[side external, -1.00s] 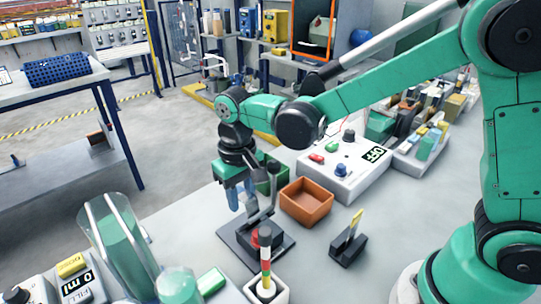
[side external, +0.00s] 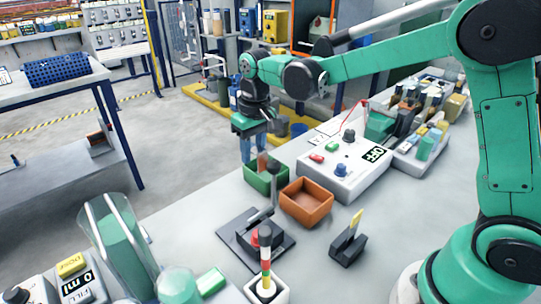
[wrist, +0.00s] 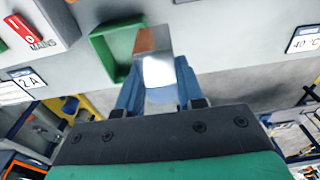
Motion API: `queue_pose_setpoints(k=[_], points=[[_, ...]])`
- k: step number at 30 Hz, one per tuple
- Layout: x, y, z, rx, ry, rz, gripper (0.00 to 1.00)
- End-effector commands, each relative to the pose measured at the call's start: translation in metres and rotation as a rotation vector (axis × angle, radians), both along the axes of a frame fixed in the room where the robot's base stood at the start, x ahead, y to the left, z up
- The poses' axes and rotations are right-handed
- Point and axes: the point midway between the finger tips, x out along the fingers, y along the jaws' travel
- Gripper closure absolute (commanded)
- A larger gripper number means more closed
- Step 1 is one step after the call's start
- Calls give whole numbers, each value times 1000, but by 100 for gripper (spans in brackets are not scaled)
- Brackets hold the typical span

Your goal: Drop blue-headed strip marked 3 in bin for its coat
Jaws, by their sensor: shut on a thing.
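My gripper (side external: 255,148) has blue fingers and is shut on a strip (side external: 262,163). The strip hangs down, with a copper-brown lower end. In the wrist view, it (wrist: 155,42) has a pale, shiny part between the fingers (wrist: 158,85). Its head and any number are hidden or unreadable. The green bin (side external: 278,186) is below the gripper; the strip's lower end overlaps its far part in the side view. In the wrist view, the strip overlaps the right side of the green bin (wrist: 101,48). The orange bin (side external: 318,215) stands right beside the green one and looks empty.
A lever fixture on a dark plate (side external: 232,242) stands in front of the bins. A yellow-headed strip (side external: 356,220) stands in a black holder (side external: 346,248). A white control box (side external: 345,182) reading OFF is right of the bins. A beaker (side external: 118,240) is at front left.

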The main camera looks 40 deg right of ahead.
Motion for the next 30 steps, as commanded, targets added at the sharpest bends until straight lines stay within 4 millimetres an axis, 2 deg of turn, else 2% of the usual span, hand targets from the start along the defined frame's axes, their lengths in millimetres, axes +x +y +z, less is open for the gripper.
queue_pose_setpoints(k=[1, 3, 8, 14, 30], points=[[7, -15, 6, -1, -12, -8, 100], [14, -31, 12, -5, -27, -6, 100], [20, -50, 18, -10, -45, -1, 100], [21, -50, 11, -11, -46, 1, 100], [20, -50, -25, -11, -45, 1, 100]])
